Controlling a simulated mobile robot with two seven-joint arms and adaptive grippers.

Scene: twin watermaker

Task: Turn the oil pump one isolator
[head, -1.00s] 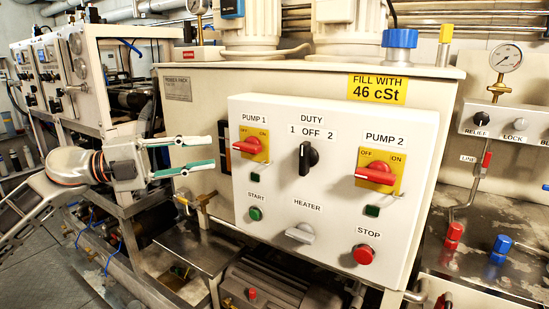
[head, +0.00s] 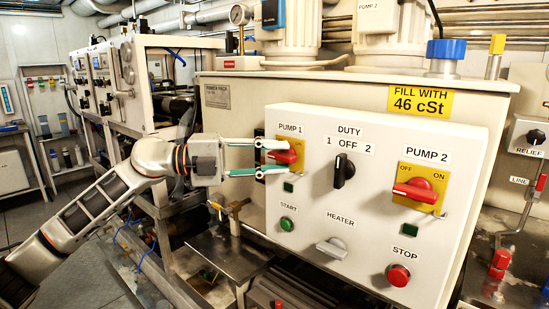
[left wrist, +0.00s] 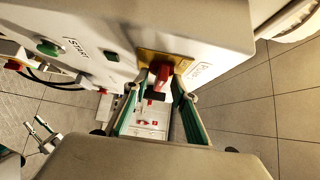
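The pump 1 isolator is a red rotary handle (head: 285,156) on a yellow plate, at the upper left of the white control panel (head: 318,205). It also shows in the left wrist view, as a red handle (left wrist: 160,72) on the yellow plate (left wrist: 166,58). My left gripper (head: 284,158) is open at the isolator, with one finger above the handle and one below. In the left wrist view the handle sits between the fingertips; I cannot tell whether they touch it. What seems to be my right gripper (left wrist: 38,132) is small at the lower left of that view, its fingers apart.
The panel also carries the black duty selector (head: 344,170), the red pump 2 isolator (head: 414,189), a green start button (head: 287,224), a grey heater switch (head: 331,249) and a red stop button (head: 398,275). A brass valve (head: 235,210) stands left of the panel, below my left gripper.

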